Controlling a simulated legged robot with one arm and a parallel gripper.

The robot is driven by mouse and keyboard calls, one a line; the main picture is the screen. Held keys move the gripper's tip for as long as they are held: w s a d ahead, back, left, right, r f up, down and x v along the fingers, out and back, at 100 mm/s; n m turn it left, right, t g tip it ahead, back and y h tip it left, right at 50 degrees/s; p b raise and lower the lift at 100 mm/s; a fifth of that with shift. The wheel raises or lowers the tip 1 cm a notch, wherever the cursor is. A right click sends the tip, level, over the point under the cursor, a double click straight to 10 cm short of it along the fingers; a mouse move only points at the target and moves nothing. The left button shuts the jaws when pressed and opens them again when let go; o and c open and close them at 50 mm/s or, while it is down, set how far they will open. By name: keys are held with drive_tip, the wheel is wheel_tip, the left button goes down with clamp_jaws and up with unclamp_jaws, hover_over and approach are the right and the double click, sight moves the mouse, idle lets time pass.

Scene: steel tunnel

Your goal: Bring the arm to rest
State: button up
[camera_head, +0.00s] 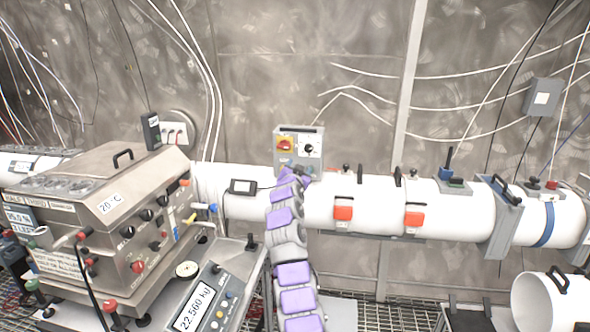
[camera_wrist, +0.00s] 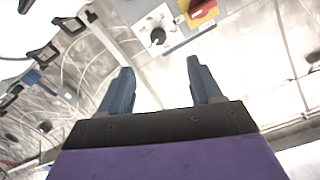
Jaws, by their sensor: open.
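My arm, grey with purple pads, reaches up from the bottom middle of the head view toward a grey control box (camera_head: 299,150) on the white pipe. My gripper (camera_head: 293,178) is just below that box and small in this view. In the wrist view my gripper (camera_wrist: 160,85) shows two blue-grey fingers spread apart with nothing between them. The control box (camera_wrist: 172,40) lies beyond the fingertips, with a round black-and-white knob (camera_wrist: 157,36) and a red-and-yellow switch (camera_wrist: 202,10). I cannot tell the exact gap to the box.
A white pipe (camera_head: 375,200) with red-and-white latches crosses the scene behind my arm. A steel machine (camera_head: 110,215) with knobs and a scale display (camera_head: 195,308) stand on the left. A white open cylinder (camera_head: 540,303) is at the lower right. The floor is metal grating.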

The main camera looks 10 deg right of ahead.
drive_tip(key=s+f+n+g+y, duration=0.2)
drive_tip(key=s+f+g, duration=0.2)
drive_tip(key=s, duration=2.1)
drive_tip(key=s+f+n+g+y, duration=0.1)
drive_tip(key=s+f+n+g, duration=0.2)
drive_tip(key=s, duration=2.3)
drive_tip(key=s+a+f+n+g+y, duration=0.1)
drive_tip(key=s+f+g, duration=0.4)
drive_tip(key=s+g, duration=0.7)
drive_tip(key=s+n+y, duration=0.1)
drive_tip(key=s+n, duration=0.1)
drive_tip(key=s, duration=1.2)
drive_tip(key=shift+f+y, duration=0.15)
drive_tip(key=shift+y, duration=0.15)
drive_tip(key=shift+c, duration=0.3)
